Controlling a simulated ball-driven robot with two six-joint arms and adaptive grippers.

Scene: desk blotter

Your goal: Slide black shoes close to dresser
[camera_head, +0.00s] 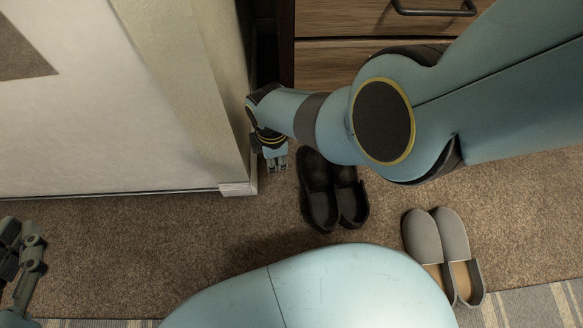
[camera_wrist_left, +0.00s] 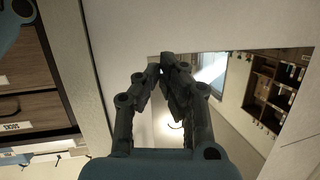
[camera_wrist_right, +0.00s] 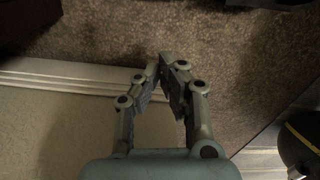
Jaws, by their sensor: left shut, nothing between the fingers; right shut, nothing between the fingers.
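The pair of black shoes (camera_head: 320,207) lies side by side on the brown carpet, in front of the wooden dresser (camera_head: 340,62). The shoes' far ends are partly hidden by my right arm. My right gripper (camera_head: 277,165) is shut and empty, just left of the shoes' far end and beside the wall corner; I cannot tell if it touches them. It also shows shut in the right wrist view (camera_wrist_right: 168,75). My left gripper (camera_head: 22,255) is at the left edge, away from the shoes; the left wrist view shows it shut and empty (camera_wrist_left: 165,70).
A pale wall (camera_head: 110,110) with a baseboard ends in a corner right beside my right gripper. Grey slippers (camera_head: 423,238) lie to the right of the black shoes. A striped rug (camera_head: 540,305) runs along the near edge. Carpet left of the shoes is clear.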

